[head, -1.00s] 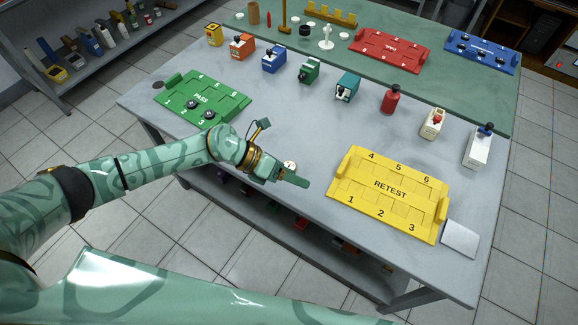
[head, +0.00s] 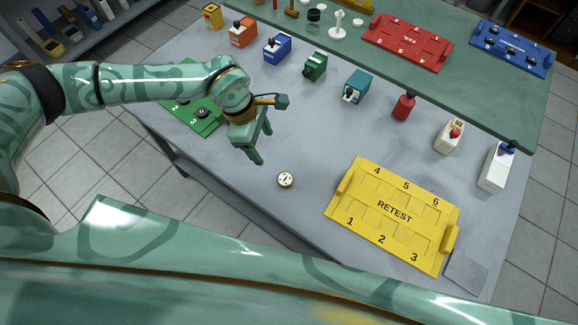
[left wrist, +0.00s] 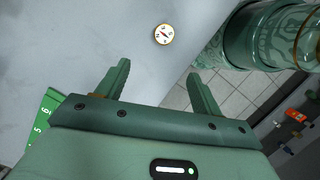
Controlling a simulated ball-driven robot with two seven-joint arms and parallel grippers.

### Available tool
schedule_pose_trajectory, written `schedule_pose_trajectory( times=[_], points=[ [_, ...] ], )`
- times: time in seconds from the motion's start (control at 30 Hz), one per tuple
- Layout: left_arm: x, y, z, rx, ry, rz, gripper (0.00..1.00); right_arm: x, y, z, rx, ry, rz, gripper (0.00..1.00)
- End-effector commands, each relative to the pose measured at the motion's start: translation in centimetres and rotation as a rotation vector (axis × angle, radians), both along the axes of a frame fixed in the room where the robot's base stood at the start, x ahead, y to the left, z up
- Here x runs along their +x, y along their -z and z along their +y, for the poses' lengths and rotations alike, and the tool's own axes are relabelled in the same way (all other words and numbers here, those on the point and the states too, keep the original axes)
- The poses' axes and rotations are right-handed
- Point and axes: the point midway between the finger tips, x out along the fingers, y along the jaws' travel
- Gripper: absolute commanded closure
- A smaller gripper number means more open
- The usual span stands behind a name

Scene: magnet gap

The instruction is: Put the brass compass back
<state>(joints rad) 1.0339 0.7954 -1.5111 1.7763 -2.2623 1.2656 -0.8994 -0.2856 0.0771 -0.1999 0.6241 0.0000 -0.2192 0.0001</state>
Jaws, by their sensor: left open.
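The brass compass (head: 285,180) is a small round dial with a white face and a brass rim. It lies flat on the grey table (head: 300,130), near the front edge. It also shows in the left wrist view (left wrist: 163,34), beyond the fingertips. My left gripper (head: 262,146) is open and empty above the table, up and left of the compass in the head view and apart from it. My right gripper is not in view.
A yellow RETEST tray (head: 395,212) lies right of the compass. A green tray (head: 196,118) is partly hidden behind my left arm. Table around the compass is clear.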

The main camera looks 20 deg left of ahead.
Motion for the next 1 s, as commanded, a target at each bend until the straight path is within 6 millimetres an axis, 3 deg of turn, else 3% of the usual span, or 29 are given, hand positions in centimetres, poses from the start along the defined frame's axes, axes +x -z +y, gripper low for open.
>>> schedule_pose_trajectory(
  times=[0.27, 0.4, 0.63, 0.9, 1.0],
  points=[
    [-0.1, 6.5, -1.8, -0.001, 0.001, 0.007, 0.33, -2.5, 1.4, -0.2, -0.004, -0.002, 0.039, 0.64],
    [-0.1, 9.1, -2.6, 0.000, -0.001, 0.005, 0.33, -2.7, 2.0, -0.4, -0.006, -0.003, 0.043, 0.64],
    [-0.1, 10.9, -3.2, -0.001, 0.000, 0.003, 0.33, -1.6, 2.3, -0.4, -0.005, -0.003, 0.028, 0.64],
    [-0.3, 14.7, -5.0, -0.001, -0.001, 0.004, 0.33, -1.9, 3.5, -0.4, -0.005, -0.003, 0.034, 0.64],
    [-0.3, 15.1, -5.1, -0.001, -0.001, 0.002, 0.33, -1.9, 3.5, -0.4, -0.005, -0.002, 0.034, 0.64]
  ],
)
